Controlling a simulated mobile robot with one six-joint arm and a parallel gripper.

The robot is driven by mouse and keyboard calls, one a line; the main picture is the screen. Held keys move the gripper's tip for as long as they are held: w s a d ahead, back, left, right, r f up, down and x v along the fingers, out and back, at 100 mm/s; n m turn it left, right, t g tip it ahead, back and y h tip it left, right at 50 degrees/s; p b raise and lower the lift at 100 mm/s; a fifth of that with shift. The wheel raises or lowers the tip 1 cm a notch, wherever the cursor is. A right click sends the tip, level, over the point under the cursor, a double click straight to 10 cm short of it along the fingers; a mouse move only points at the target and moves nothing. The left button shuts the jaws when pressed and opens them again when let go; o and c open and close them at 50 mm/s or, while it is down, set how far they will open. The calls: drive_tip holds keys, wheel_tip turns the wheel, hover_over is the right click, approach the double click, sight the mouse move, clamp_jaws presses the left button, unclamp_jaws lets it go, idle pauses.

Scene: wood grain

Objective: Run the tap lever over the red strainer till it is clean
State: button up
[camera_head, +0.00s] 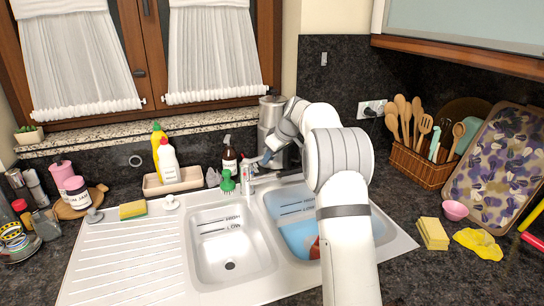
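The tap (248,178) stands at the back of the sink, between the two basins. A red thing (314,247), probably the strainer, shows in the right basin beside my arm. My arm hides most of it, and I cannot tell how clean it is. My gripper (266,158) is small in the view, just right of the tap's top, close to the lever. I cannot tell whether it touches the lever, or whether its fingers are open or shut.
The right basin (290,208) looks blue inside; the left basin (232,245) looks empty. A tray (172,186) with bottles and a green brush (227,183) stand left of the tap. A metal canister (271,112) stands behind my gripper. The drainboard (130,255) is mostly clear.

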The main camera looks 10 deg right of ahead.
drive_tip(key=o, duration=0.3)
drive_tip(key=shift+d, duration=0.1)
drive_tip(key=b+v, duration=0.1)
drive_tip(key=v, duration=0.6)
drive_tip(key=shift+s+d+r, duration=0.1)
drive_tip(key=shift+s+r, duration=0.1)
drive_tip(key=shift+r, duration=0.15)
idle(0.5)
